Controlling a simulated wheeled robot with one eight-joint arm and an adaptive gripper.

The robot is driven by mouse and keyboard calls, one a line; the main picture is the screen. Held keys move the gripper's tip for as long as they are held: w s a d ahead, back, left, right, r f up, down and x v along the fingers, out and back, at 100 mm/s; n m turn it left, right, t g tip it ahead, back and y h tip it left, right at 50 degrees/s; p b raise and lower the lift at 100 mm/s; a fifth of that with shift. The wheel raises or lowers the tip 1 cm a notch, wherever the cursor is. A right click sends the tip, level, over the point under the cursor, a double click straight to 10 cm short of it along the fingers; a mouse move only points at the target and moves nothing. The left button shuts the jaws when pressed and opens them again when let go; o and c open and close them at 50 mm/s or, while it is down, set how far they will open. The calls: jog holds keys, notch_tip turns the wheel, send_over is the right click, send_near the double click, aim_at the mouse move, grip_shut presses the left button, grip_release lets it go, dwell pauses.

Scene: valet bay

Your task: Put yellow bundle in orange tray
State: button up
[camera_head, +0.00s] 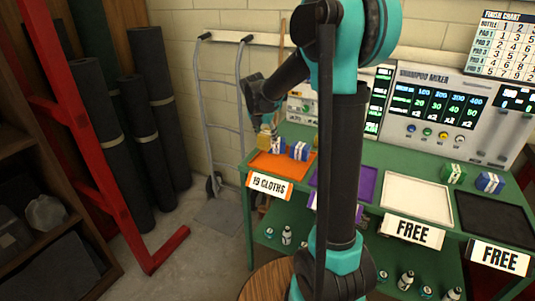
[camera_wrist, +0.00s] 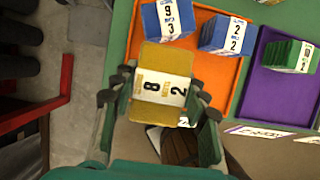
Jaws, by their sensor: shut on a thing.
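The yellow bundle (camera_wrist: 165,85), with a white band reading 8 and 2, is between the fingers of my gripper (camera_wrist: 157,97) in the wrist view. In the head view the yellow bundle (camera_head: 263,141) is small, at the left end of the orange tray (camera_head: 283,166), below my gripper (camera_head: 267,127). In the wrist view it overlaps the front part of the orange tray (camera_wrist: 208,76); its height above the tray is hard to tell. Two blue bundles (camera_wrist: 168,20) (camera_wrist: 226,36) sit in the orange tray farther back. My gripper is shut on the yellow bundle.
The purple tray (camera_wrist: 268,92) beside it holds a green bundle (camera_wrist: 291,55). A white tray (camera_head: 415,200) and a black tray (camera_head: 492,222), both labelled FREE, are empty. A green bundle (camera_head: 453,173) and a blue bundle (camera_head: 489,182) stand behind them. A red frame (camera_head: 100,165) stands left.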

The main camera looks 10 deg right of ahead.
jog(key=shift+f, duration=4)
jog(key=shift+f, duration=0.1)
jog(key=o, duration=1.2)
jog(key=shift+o, duration=0.2)
